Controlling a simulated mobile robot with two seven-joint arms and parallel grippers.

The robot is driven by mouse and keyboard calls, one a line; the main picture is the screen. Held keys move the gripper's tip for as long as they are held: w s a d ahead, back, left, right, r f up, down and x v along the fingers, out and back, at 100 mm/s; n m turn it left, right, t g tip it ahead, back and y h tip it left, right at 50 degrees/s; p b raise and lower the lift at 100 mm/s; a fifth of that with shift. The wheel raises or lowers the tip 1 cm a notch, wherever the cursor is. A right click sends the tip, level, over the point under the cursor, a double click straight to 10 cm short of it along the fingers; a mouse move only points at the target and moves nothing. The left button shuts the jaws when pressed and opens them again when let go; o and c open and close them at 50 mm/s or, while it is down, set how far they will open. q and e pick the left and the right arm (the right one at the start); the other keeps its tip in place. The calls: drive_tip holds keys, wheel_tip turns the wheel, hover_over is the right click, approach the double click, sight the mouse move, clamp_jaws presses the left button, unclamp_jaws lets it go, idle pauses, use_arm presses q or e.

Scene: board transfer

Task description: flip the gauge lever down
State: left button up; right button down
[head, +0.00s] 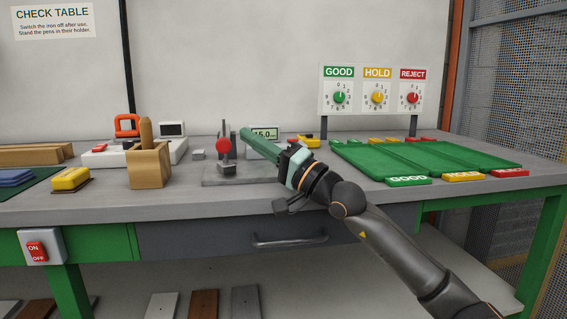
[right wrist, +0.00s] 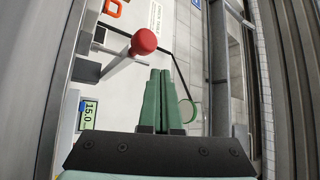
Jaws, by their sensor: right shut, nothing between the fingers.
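My right gripper (head: 247,134) has green fingers, shut and empty, reaching in from the right with the tips just right of and slightly above the knob. In the right wrist view the knob (right wrist: 144,41) is left of the shut fingertips (right wrist: 161,72), with a visible gap. The display shows there too (right wrist: 88,113). My left gripper is not in view.
A wooden holder (head: 149,166) and a yellow block (head: 71,179) stand to the left. A green sorting tray (head: 345,157) lies right of my arm, below a sign with GOOD, HOLD and REJECT dials (head: 371,90). The bench's front edge passes under my arm.

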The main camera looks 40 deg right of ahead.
drive_tip(key=b+v, duration=0.1)
drive_tip(key=v, duration=0.3)
drive_tip(key=shift+w+a+f, duration=0.1)
drive_tip(key=shift+f, duration=0.05)
drive_tip(key=shift+b+v, duration=0.9)
drive_tip(key=shift+v, duration=0.85)
drive_tip(key=shift+s+d+f, duration=0.15)
drive_tip(key=shift+s+d, duration=0.1)
drive_tip(key=shift+s, duration=0.35)
drive_tip(key=shift+s, duration=0.1)
